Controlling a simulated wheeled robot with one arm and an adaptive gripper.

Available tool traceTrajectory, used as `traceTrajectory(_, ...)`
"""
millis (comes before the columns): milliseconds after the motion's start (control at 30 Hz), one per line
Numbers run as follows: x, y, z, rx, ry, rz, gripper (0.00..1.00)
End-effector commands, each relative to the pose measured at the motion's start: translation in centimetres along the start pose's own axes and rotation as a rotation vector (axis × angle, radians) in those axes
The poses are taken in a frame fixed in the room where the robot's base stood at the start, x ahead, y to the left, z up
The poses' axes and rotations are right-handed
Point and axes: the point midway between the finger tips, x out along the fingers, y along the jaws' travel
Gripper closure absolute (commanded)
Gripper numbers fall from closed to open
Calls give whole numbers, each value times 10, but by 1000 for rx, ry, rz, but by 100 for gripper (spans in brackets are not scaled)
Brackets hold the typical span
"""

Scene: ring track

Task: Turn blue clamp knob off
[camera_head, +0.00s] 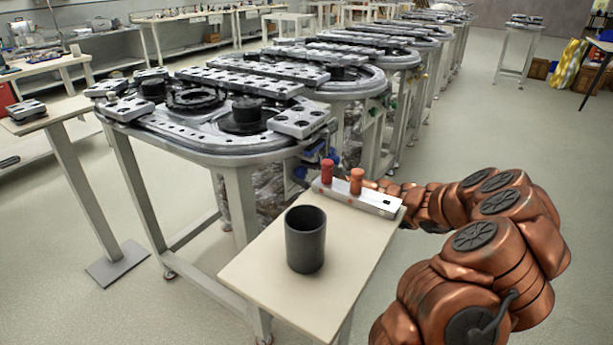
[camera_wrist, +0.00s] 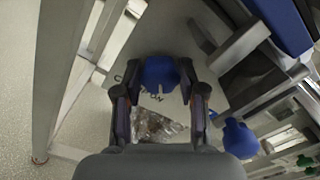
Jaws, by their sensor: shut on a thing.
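In the wrist view, my gripper (camera_wrist: 160,80) has its two dark fingers on either side of a blue clamp knob (camera_wrist: 158,71), shut on it. The knob sits between the fingertips, and the part behind it is hidden. A second blue knob (camera_wrist: 240,139) is to the lower right, apart from the fingers. In the head view, small blue parts (camera_head: 300,172) show under the near end of the ring track (camera_head: 215,140). I cannot tell which of them is the held knob. My gripper is hidden there behind the small table's fixtures.
In the wrist view, a grey leg (camera_wrist: 55,75) stands at left and metal frame parts crowd the right.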

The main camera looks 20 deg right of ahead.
Motion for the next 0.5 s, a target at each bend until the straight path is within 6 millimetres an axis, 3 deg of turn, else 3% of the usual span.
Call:
traceTrajectory(233,0,-1,0,1,2,-2,94)
traceTrajectory(267,0,-1,0,2,1,-2,57)
traceTrajectory(500,0,0,0,2,0,-1,34)
